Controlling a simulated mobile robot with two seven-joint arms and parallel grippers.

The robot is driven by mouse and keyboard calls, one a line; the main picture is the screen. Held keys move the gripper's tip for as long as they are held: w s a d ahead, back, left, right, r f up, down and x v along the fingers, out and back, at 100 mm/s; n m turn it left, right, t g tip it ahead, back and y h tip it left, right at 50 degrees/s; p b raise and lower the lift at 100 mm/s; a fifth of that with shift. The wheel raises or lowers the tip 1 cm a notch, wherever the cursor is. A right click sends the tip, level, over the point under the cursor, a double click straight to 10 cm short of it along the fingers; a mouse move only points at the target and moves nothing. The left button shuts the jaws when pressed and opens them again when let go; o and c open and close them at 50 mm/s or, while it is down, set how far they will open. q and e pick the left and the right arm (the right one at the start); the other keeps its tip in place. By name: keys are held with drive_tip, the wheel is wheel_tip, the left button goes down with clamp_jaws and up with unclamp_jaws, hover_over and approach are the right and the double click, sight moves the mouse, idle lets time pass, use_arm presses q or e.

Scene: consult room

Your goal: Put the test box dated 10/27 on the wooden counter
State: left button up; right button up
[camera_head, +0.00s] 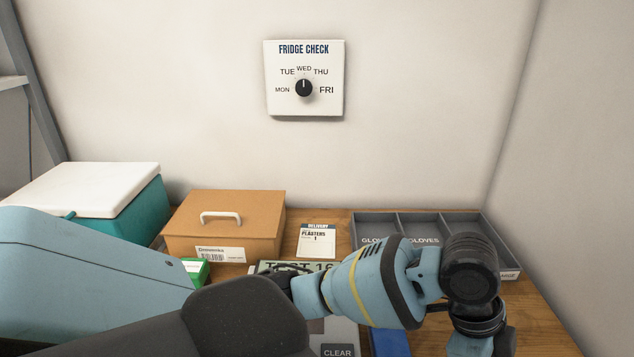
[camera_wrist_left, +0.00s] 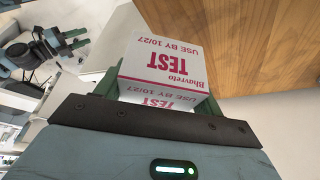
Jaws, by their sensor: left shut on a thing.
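The white test box (camera_wrist_left: 165,58) has magenta print reading "TEST", "Bhavreto" and "USE BY 10/27"; it shows upside down in the left wrist view. My left gripper (camera_wrist_left: 160,92) is shut on it, with a dark green finger on either side. The wooden counter (camera_head: 535,315) runs along the wall in the head view. It also shows in the left wrist view (camera_wrist_left: 235,40), beyond the box at the upper right; contact with the box cannot be told. In the head view my left arm crosses low, and neither its fingers nor the box show.
On the counter stand a cardboard box with a handle (camera_head: 222,222), a teal cooler with white lid (camera_head: 90,190), a delivery card (camera_head: 316,242) and a grey divided glove tray (camera_head: 510,272). A "FRIDGE CHECK" dial (camera_head: 304,78) hangs above. Bare wood shows at front right.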

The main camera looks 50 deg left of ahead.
use_arm(q)
drive_tip(key=shift+s+d+f+m, duration=0.4)
drive_tip(key=shift+s+m, duration=0.1)
drive_tip(key=shift+s, duration=0.05)
drive_tip(key=shift+s+d, duration=0.1)
drive_tip(key=shift+s, duration=0.05)
use_arm(e)
drive_tip(key=shift+f, duration=0.1)
drive_tip(key=shift+d, duration=0.1)
use_arm(q)
drive_tip(key=w+a, duration=0.1)
drive_tip(key=w, duration=0.3)
drive_tip(key=w+a+f, duration=0.1)
drive_tip(key=w+a, duration=0.1)
drive_tip(key=w, duration=0.2)
drive_tip(key=w+a+b, duration=0.1)
drive_tip(key=w+a, duration=0.1)
drive_tip(key=w, duration=0.3)
drive_tip(key=shift+f, duration=0.15)
drive_tip(key=shift+w+a+f, duration=0.1)
drive_tip(key=shift+w+a, duration=0.15)
drive_tip(key=shift+w, duration=0.3)
drive_tip(key=shift+w+a, duration=0.2)
drive_tip(key=shift+w, duration=0.3)
drive_tip(key=shift+f, duration=1.7)
use_arm(e)
drive_tip(key=shift+s+f, duration=0.6)
drive_tip(key=shift+f, duration=0.25)
use_arm(q)
drive_tip(key=shift+f, duration=0.1)
